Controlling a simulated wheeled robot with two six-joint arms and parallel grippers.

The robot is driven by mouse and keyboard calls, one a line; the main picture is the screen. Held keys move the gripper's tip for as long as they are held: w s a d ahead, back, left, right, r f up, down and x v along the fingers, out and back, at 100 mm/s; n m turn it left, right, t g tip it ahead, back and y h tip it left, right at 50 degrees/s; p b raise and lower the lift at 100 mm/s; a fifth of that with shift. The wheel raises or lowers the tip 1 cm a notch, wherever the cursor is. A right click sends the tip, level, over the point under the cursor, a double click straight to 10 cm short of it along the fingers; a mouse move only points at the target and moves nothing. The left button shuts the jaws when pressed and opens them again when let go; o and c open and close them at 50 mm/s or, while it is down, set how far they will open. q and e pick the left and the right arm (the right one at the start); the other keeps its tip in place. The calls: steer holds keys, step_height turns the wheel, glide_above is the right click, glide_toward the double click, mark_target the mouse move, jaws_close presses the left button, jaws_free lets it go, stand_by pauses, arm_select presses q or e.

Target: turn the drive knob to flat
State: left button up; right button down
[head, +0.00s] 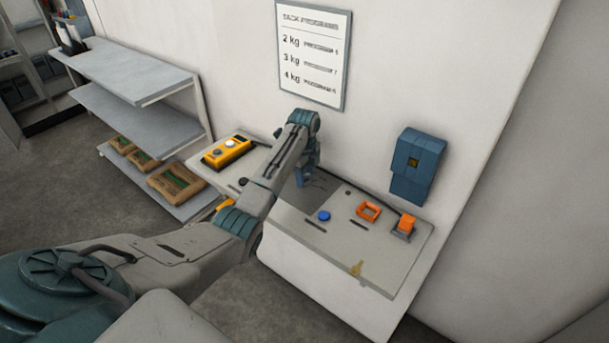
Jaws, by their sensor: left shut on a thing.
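My left arm reaches in from the left to the grey control panel (378,257). My left gripper (306,182) points down at the panel's dark middle part. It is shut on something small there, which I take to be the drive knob. The knob is hidden by the gripper and wrist, so its pointer and setting cannot be read. My right gripper is not in view.
A blue wall box (417,166) and program sign (314,55) hang behind. Grey shelves (133,70) stand left.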

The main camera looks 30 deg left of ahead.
arm_select(q)
steer(key=o, duration=1)
steer(key=shift+r, duration=0.1)
step_height(320, 180, up, 5)
steer(key=b, duration=0.2)
steer(key=shift+w+b, duration=0.1)
steer(key=shift+b, duration=0.25)
step_height(320, 180, up, 4)
steer(key=shift+f, duration=0.1)
step_height(320, 180, up, 2)
steer(key=p, duration=0.2)
steer(key=shift+p, duration=0.35)
